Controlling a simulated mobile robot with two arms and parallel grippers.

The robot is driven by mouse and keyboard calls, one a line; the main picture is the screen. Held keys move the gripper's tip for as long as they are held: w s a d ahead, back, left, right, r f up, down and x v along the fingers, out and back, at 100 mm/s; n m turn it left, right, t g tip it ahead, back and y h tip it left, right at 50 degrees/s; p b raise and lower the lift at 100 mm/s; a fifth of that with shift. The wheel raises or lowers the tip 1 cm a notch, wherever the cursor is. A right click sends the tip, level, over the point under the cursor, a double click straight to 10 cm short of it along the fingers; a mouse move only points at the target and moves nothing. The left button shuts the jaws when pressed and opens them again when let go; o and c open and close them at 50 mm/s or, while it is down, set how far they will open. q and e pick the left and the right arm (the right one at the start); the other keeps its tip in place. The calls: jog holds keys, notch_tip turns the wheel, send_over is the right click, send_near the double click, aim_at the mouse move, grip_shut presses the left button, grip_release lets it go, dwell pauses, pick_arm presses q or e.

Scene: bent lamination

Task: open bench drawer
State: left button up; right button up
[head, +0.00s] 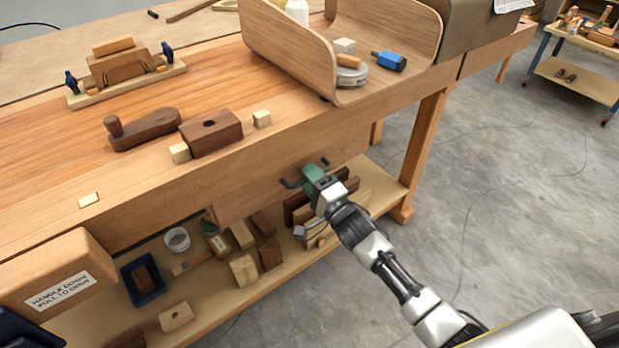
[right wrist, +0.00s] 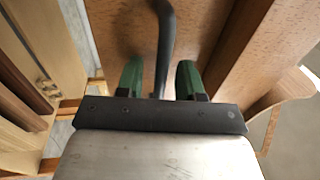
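The bench drawer (head: 240,200) is a wooden front under the bench top, and it looks closed or nearly so. Its dark bar handle (head: 290,184) sticks out from the front; in the right wrist view the handle (right wrist: 165,45) is a dark bent bar. My right gripper (head: 308,180) is at the handle. In the right wrist view its two green fingers (right wrist: 160,82) are apart, one on each side of the bar, with small gaps visible. In the head view the gripper hides part of the handle. My left gripper is not in view.
A wooden block (head: 75,265) labelled "HANDLE DOWN PULL TO OPEN" juts out at lower left. The lower shelf (head: 270,280) holds wood blocks, a cup and a blue tray. A plane, blocks and a curved wooden form (head: 290,50) stand on the bench.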

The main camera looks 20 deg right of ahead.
jog(key=shift+w+a, duration=0.1)
jog(key=shift+w, duration=0.1)
grip_shut()
dwell(0.3)
